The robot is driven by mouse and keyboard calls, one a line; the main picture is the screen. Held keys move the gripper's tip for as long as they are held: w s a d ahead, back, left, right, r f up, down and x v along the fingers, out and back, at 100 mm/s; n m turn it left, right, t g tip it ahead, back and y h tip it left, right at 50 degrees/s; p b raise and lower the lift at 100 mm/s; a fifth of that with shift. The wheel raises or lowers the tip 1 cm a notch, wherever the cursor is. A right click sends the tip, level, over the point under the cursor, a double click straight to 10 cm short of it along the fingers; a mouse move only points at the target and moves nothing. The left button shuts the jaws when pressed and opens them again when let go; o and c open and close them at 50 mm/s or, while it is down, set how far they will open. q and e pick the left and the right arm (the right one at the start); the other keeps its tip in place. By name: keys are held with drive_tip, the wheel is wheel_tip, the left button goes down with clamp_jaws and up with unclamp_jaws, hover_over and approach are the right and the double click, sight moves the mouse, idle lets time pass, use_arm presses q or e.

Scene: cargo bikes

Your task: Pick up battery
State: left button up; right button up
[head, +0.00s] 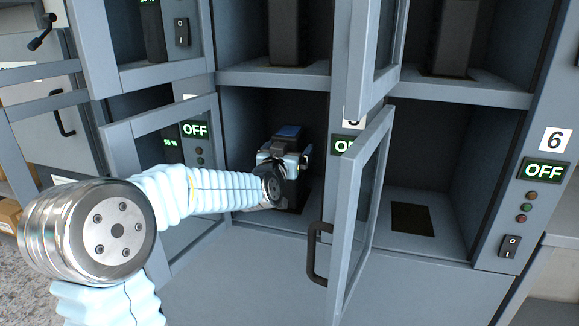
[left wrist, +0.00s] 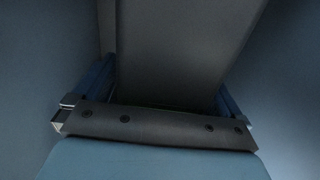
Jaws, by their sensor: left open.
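The battery (left wrist: 175,50) is a tall dark grey block in the left wrist view. It stands between the two blue fingers of my left gripper (left wrist: 160,95). The jaws are open, with one finger on each side of the battery; I cannot tell whether either touches it. In the head view my left gripper (head: 288,142) is inside the open middle locker compartment (head: 235,120), and gripper and wrist largely hide the battery. My right gripper is not in view.
An open glazed door (head: 358,215) with a dark handle stands right of my gripper. Another open door (head: 190,112) is on the left, close to my forearm. Compartment 6 (head: 440,215) on the right is empty. Dark batteries (head: 457,40) stand in compartments above.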

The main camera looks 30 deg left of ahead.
use_arm(q)
drive_tip(key=shift+w+a, duration=0.1)
drive_tip(key=shift+w, duration=0.2)
clamp_jaws()
drive_tip(key=shift+r, duration=0.25)
